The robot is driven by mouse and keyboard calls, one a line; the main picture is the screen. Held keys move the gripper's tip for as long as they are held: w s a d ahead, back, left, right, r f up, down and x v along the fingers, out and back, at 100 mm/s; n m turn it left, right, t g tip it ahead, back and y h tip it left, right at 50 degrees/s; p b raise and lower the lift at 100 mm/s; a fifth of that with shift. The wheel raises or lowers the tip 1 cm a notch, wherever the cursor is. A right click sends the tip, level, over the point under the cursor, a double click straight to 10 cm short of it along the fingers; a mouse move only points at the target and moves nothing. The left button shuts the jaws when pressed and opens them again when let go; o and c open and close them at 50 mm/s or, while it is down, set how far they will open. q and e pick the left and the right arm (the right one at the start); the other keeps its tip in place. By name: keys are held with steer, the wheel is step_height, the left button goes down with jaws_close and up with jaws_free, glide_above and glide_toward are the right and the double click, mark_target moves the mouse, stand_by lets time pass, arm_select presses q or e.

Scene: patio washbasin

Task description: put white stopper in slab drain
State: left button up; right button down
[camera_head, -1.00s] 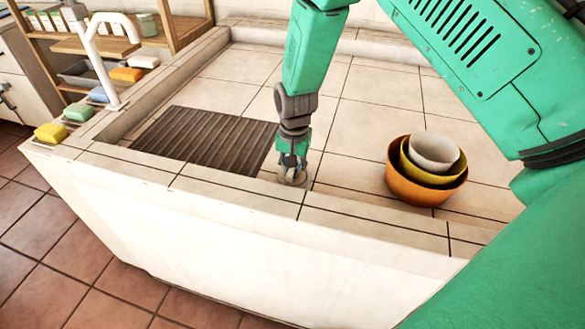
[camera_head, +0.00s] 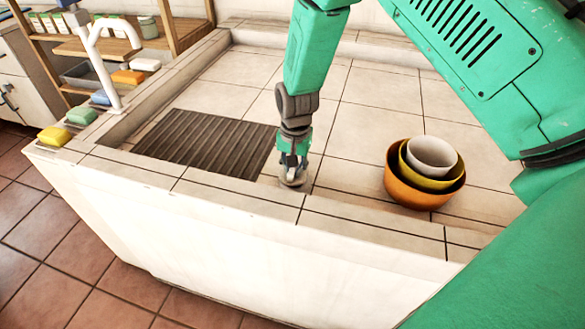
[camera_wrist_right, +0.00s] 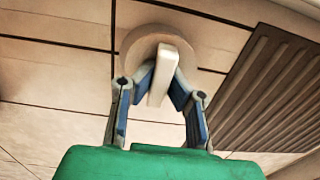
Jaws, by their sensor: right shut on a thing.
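My right gripper (camera_head: 292,168) points down at the tiled slab, just right of the dark ribbed mat. In the right wrist view its two fingers (camera_wrist_right: 160,95) are closed on the white stopper (camera_wrist_right: 161,78), gripping its upright bar. A round beige disc (camera_wrist_right: 135,45) shows around the far end of the bar. I cannot tell whether this disc is the stopper's base or the drain's rim, or how deep the stopper sits. In the head view the disc (camera_head: 292,182) lies under the fingertips, at slab level. My left gripper is not in view.
The ribbed mat (camera_head: 205,142) lies left of the gripper. Nested bowls, orange (camera_head: 410,192) outermost, stand to the right. A white faucet (camera_head: 100,62) and soap bars (camera_head: 54,136) are at the left edge. A raised tiled rim (camera_head: 240,192) runs along the front.

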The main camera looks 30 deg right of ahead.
steer(key=shift+d, duration=0.3)
steer(key=shift+d+p, duration=0.25)
steer(key=shift+p, duration=0.05)
steer(key=shift+f+b, duration=0.45)
steer(key=shift+f, duration=0.5)
stand_by(0.4)
steer(key=shift+r, duration=0.1)
steer(key=shift+r+p, duration=0.7)
steer(key=shift+p, duration=0.15)
steer(key=shift+a, duration=0.15)
stand_by(0.5)
steer(key=shift+f+b, duration=0.4)
steer(key=shift+f, duration=0.75)
stand_by(0.4)
steer(key=c, duration=2)
jaws_free()
